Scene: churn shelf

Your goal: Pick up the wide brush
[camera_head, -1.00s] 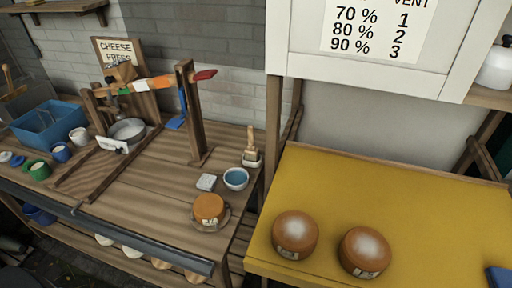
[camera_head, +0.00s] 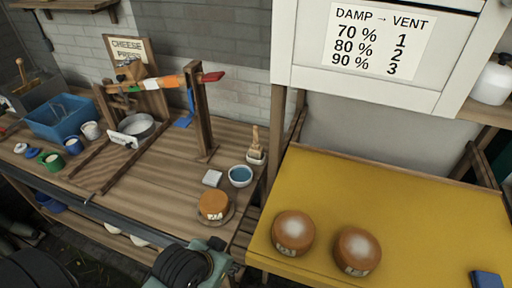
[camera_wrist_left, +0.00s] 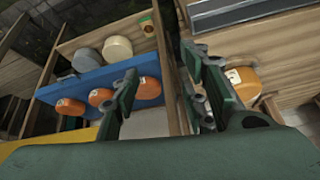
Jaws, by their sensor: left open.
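The wide brush (camera_head: 255,143) stands upright, wooden handle up, in a small pale holder at the right rear edge of the wooden workbench (camera_head: 165,185). My left gripper (camera_head: 228,258) enters at the bottom of the head view, in front of the bench, well apart from the brush and nearer the camera. In the left wrist view its green fingers (camera_wrist_left: 162,75) are spread apart with nothing held between them. I cannot make out the brush in the wrist view. My right gripper is not in view.
A blue bowl (camera_head: 240,176), a pale block (camera_head: 212,178) and an orange cheese (camera_head: 214,205) sit in front of the brush. The cheese press post (camera_head: 201,110) stands left of it. Right is a yellow table (camera_head: 400,215) with two cheeses (camera_head: 293,232).

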